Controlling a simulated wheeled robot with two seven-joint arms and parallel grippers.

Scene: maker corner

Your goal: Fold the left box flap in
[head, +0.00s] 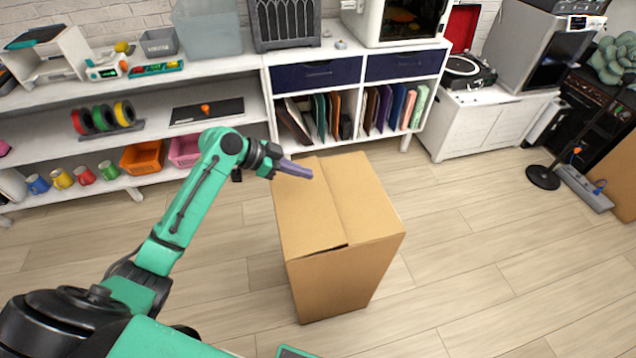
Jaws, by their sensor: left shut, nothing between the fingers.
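The cardboard box (345,285) stands upright on the wood floor in the middle of the view. Its left flap (303,220) lies over the left half of the top, close to flat. The right flap (363,197) covers the right half, and the two meet along a seam. A small dark gap shows under the left flap's front edge near the seam. My left gripper (300,170) is shut and empty, at the far part of the left flap. I cannot tell whether its fingertips touch the cardboard. My right gripper is not in view.
A white shelf unit (225,90) with mugs, bins and tape rolls runs behind the box. A white cabinet (480,130) with a record player stands to its right. A lamp base (543,177) is on the floor at far right. Floor right of the box is clear.

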